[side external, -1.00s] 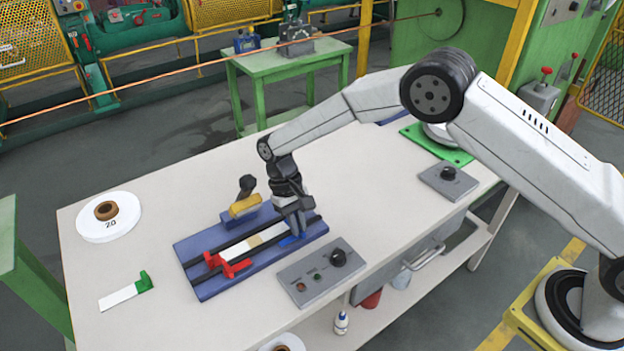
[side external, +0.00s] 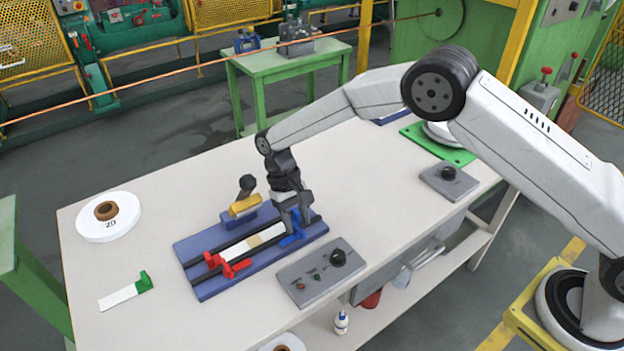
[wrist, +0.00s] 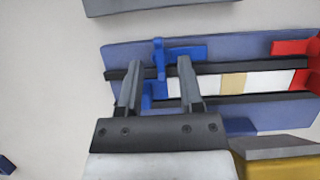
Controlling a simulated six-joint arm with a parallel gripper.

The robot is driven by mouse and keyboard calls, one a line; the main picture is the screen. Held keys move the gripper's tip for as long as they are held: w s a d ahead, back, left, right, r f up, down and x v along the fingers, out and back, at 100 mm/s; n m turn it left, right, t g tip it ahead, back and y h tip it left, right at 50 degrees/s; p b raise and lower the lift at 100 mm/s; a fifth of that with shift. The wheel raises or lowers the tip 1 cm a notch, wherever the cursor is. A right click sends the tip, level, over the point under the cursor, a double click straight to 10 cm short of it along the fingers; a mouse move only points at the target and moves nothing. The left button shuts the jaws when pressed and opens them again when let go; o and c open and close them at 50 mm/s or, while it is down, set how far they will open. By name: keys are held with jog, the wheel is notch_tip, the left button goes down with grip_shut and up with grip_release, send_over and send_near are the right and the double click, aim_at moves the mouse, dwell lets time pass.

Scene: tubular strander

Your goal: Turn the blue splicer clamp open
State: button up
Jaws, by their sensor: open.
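The blue splicer clamp (side external: 292,236) sits at the right end of the blue splicer base (side external: 205,289), across the dark rails. In the wrist view the clamp (wrist: 159,60) shows an upright part and a bar reaching right. My gripper (side external: 293,222) is at the clamp, pointing down. In the wrist view my gripper (wrist: 158,75) is open, with one finger on each side of the clamp's upright part and gaps visible. A white strip with a tan band (side external: 256,241) lies between the rails. The red clamp (side external: 229,265) is at the left end.
A grey control box (side external: 322,273) with a black knob is close in front. A white reel (side external: 108,217) and a green-ended strip (side external: 127,292) lie left.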

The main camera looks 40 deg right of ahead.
jog(key=v, duration=0.6)
jog(key=shift+r, duration=0.35)
jog(key=shift+w+d, duration=0.1)
jog(key=s+d+r+t, duration=0.45)
jog(key=s+d, duration=0.35)
jog(key=d, duration=0.3)
jog(key=s+d+t, duration=0.2)
jog(key=s+d, duration=0.5)
jog(key=s, duration=0.6)
jog(key=shift+s+d+t, duration=0.15)
jog(key=shift+s+t, duration=0.2)
